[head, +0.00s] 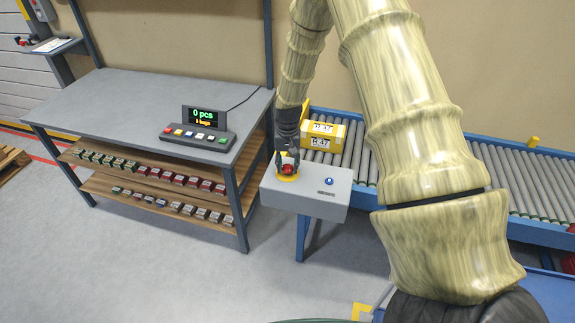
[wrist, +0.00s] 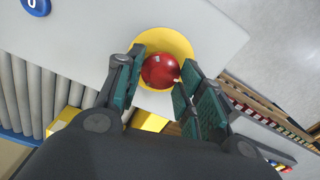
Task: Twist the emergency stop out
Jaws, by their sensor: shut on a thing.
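The emergency stop, a round red button (wrist: 161,71) on a yellow base ring (wrist: 183,42), is mounted on a light grey control box (wrist: 85,25). In the head view the red button (head: 288,169) shows at the left part of the box (head: 315,201). My gripper (wrist: 158,78) comes down from above with its fingers on either side of the button and is shut on it. In the head view my gripper (head: 287,163) hides part of the button and ring. Whether the button is pressed in or out cannot be told.
A blue button (head: 329,181) sits on the same box. To the left stands a grey workbench (head: 135,98) with a display and button panel (head: 203,138) and shelves of small boxes.

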